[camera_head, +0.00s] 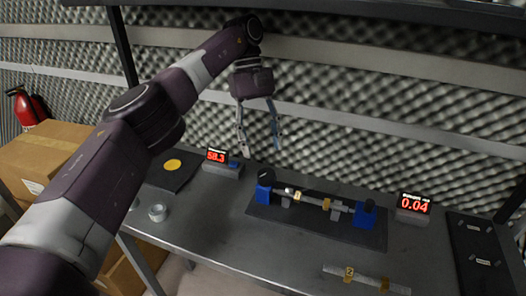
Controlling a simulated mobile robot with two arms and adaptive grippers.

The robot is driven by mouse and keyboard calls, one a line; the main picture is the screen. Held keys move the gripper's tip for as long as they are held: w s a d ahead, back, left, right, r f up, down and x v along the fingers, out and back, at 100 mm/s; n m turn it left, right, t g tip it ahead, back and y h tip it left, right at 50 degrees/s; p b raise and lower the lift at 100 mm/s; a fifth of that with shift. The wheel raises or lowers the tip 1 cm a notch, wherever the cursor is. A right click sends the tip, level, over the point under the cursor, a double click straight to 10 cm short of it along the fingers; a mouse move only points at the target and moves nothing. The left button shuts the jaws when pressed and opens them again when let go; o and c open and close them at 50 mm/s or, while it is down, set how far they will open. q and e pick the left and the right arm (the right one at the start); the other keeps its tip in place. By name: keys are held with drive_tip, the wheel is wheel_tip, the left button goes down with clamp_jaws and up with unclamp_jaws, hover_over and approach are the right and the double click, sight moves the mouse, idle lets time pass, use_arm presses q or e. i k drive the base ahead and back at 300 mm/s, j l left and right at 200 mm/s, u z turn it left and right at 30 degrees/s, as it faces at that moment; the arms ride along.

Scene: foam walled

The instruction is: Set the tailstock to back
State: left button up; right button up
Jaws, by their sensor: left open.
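A fixture with a dark base plate (310,226) lies on the grey bench. It has a left blue block (264,193) with a black knob (266,174) and a right blue block (364,215). Which one is the tailstock I cannot tell for sure. A grey shaft (313,200) with yellow bands and a tag lies between the blocks. My left gripper (260,150) is open and empty, fingers pointing down, above and behind the left block, apart from it. My right gripper is out of view.
A second banded shaft (366,279) lies at the bench front. Displays read 58.3 (217,156) and 0.04 (414,204). A dark mat with a yellow disc (172,165), a metal ring (157,212) and a dark tray (462,226) sit around. A foam wall stands behind.

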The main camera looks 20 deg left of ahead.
sight(364, 213)
drive_tip(key=k, duration=1.5)
